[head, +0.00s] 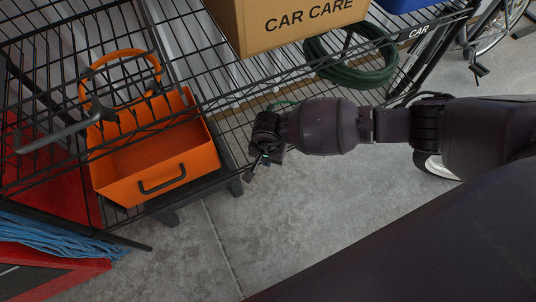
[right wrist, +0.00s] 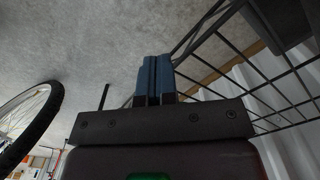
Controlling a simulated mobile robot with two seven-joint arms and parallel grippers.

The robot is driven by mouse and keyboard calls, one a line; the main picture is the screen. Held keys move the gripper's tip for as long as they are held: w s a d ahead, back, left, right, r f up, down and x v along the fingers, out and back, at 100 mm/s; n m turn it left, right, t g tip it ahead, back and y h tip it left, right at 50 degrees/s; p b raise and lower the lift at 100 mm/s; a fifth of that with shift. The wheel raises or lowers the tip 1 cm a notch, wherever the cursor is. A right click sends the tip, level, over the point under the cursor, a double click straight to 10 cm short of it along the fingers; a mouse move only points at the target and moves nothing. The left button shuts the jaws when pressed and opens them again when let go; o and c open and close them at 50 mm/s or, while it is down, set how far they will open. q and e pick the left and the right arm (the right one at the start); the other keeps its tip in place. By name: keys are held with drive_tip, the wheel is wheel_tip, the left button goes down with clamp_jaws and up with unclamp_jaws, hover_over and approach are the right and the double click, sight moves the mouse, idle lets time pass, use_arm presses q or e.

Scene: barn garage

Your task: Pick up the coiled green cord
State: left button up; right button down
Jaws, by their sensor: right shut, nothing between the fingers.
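The coiled green cord (head: 352,78) shows in the head view at the upper right, as a dark green ring at the wire rack, partly covered by the cardboard box. I cannot tell which level of the rack bears it. My right gripper (head: 254,172) is below and to the left of the cord, in front of the rack's edge, apart from the cord. In the right wrist view its two blue fingers (right wrist: 154,76) are pressed together with nothing between them. The cord is not seen in that view. My left gripper is not in view.
The wire rack (head: 215,97) fills the upper left. A cardboard CAR CARE box (head: 260,30) stands beside the cord. An orange bin (head: 150,170) is at the left, with red and blue items below. A bicycle (head: 490,35) is at the upper right. Concrete floor (head: 290,220) is clear.

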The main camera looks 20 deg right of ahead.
use_arm(q)
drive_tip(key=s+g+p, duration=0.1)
drive_tip(key=p, duration=0.2)
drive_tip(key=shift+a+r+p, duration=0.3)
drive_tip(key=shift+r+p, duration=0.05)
drive_tip(key=shift+p, duration=0.05)
use_arm(e)
drive_tip(key=s+a+r, duration=0.1)
drive_tip(key=s+a, duration=0.7)
drive_tip(key=s, duration=0.1)
drive_tip(key=shift+r, duration=0.3)
drive_tip(key=shift+w+a, duration=0.1)
